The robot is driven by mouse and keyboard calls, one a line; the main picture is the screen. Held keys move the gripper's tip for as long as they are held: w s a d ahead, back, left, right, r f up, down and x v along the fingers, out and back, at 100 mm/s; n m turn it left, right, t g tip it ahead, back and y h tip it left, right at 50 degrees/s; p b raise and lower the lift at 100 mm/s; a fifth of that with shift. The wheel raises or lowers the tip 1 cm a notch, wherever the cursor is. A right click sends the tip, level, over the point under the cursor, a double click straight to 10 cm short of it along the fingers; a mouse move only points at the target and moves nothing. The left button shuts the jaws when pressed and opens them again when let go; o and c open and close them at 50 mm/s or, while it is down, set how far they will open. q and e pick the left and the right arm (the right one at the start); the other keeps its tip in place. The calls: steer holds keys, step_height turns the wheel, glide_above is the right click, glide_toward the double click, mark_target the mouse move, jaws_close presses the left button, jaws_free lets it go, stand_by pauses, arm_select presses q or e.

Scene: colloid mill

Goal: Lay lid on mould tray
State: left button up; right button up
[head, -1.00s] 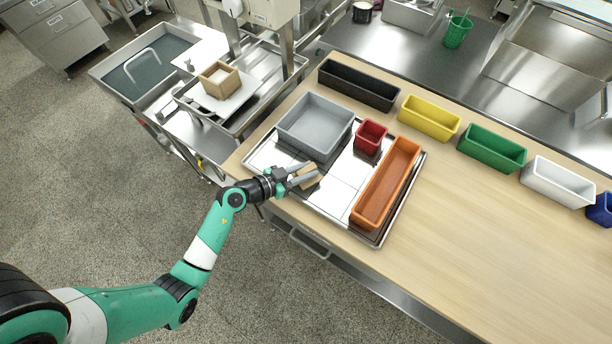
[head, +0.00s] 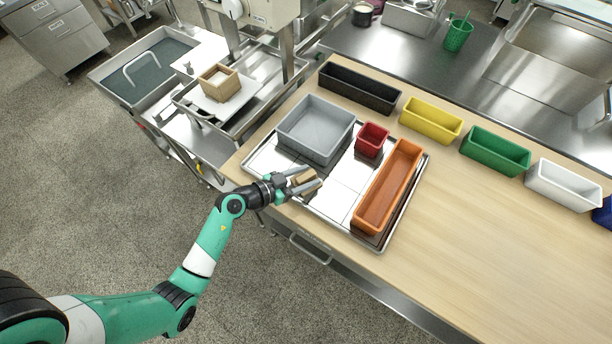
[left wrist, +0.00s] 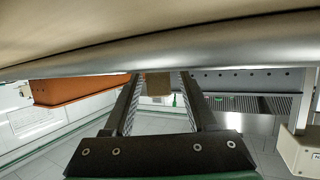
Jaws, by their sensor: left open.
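My left gripper (head: 306,178) is open over the near left part of the metal tray, its fingers pointing right. A small tan wooden piece (head: 303,177), which looks like the lid, shows between its fingers, partly hidden by them. In the left wrist view the tan piece (left wrist: 158,85) shows between the two fingertips (left wrist: 160,88); I cannot tell whether they touch it. A small square wooden frame (head: 219,79), likely the mould tray, stands on a white board at the upper left, with something white inside. My right gripper is not in view.
The metal tray (head: 331,197) also holds a grey bin (head: 316,128), a small red bin (head: 371,140) and a long orange bin (head: 388,188). Black (head: 358,87), yellow (head: 430,118), green (head: 496,149) and white (head: 562,184) bins line the table's back edge. The table's right front is clear.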

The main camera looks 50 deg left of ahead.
arm_select(q)
steer(key=p+v, duration=0.4)
steer(key=v, duration=0.7)
steer(key=shift+p, duration=0.4)
steer(key=shift+s+r, duration=0.1)
steer(key=shift+s, duration=0.4)
